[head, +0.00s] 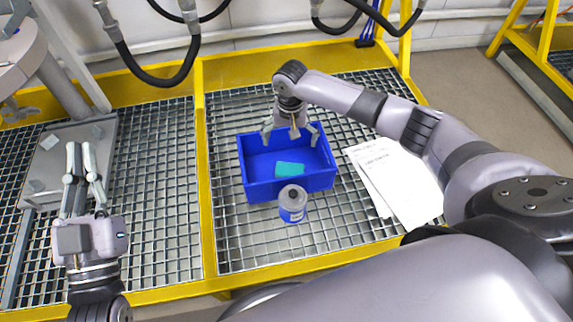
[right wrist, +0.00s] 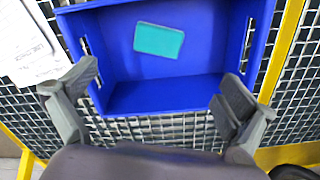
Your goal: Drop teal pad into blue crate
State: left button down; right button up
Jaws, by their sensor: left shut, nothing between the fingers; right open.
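The teal pad (head: 289,169) lies flat on the floor of the blue crate (head: 262,190), toward its near side. In the right wrist view the teal pad (right wrist: 158,40) lies inside the blue crate (right wrist: 150,97), apart from the fingers. My right gripper (head: 291,136) is open and empty over the far part of the crate; its spread fingers (right wrist: 155,100) also show in the right wrist view.
A blue-labelled container (head: 293,204) with a grey top stands just in front of the crate. White paper sheets (head: 396,178) lie to its right. A metal plate (head: 72,160) with small pieces lies at the left. Yellow rails (head: 207,205) frame the grating. Black hoses hang at the back.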

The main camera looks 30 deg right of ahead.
notch_tip(320, 180, up, 12)
dwell(0.5)
